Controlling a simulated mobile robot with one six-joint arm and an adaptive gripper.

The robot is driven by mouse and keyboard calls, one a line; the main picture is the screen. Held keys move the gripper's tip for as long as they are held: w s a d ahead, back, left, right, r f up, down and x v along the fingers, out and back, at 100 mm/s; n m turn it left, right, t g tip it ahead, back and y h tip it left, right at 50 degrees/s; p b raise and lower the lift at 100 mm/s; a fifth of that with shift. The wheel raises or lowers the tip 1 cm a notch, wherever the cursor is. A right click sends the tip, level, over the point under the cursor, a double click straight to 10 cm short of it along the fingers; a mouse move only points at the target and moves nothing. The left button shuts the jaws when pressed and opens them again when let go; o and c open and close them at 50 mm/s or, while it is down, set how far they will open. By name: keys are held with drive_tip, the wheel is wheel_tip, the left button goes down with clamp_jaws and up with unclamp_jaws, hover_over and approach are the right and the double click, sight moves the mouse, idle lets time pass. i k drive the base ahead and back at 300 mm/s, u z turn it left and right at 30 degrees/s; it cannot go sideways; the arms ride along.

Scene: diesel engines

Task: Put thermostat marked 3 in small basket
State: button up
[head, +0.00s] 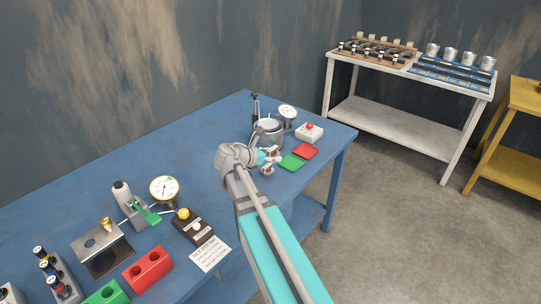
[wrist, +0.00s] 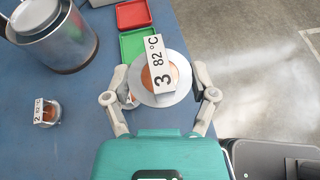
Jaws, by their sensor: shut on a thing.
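The thermostat marked 3, with a white "3 82 °C" tag (wrist: 160,65) over a round silver and copper body, is between the fingers of my gripper (wrist: 161,94) in the wrist view. My gripper is shut on it, above the blue table. In the head view my gripper (head: 268,158) is near the table's right end, beside a metal pot (head: 267,131). A thermostat tagged 2 (wrist: 46,113) stands on the table at left in the wrist view. Another thermostat is mostly hidden beneath the held one. I cannot make out a small basket.
The pot (wrist: 52,32) stands at upper left in the wrist view. A green tray (wrist: 138,43) and a red tray (wrist: 133,14) lie ahead of my gripper. A white box with a red button (head: 309,132) and a gauge (head: 287,112) stand behind. The table edge is close at right.

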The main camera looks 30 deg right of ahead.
sight(268, 124)
drive_tip(key=k, duration=1.35)
drive_tip(key=z, duration=0.2)
drive_tip(key=i, duration=0.6)
drive_tip(key=z, duration=0.55)
drive_tip(key=i, duration=1.2)
drive_tip(key=u, duration=0.75)
